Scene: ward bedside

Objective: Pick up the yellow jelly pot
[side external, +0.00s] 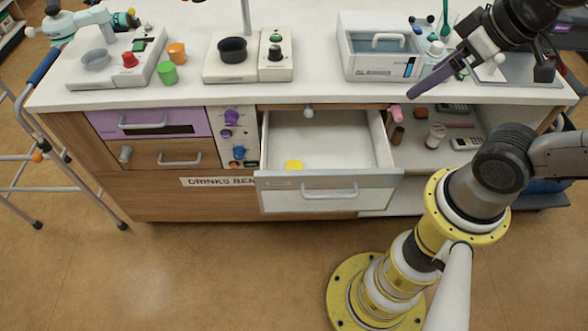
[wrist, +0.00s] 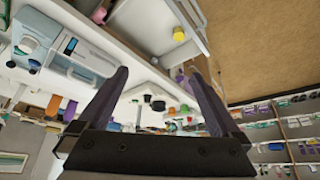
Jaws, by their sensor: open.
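The yellow jelly pot (side external: 293,165) sits inside the open drawer (side external: 330,191), near its front left corner. It also shows small in the wrist view (wrist: 179,34), above the fingertips in the picture. My gripper (side external: 413,99) is at the upper right, in front of the worktop's right part and well apart from the pot. In the side external view its purple fingers overlap. In the wrist view my gripper (wrist: 158,73) has its two fingers spread with nothing between them.
The worktop (side external: 310,93) overhangs the back of the drawer. A water bath (side external: 380,49) and a hotplate with a black pan (side external: 233,50) stand on it. An open shelf (side external: 437,150) with small items lies right of the drawer. A walking frame (side external: 35,110) stands at left.

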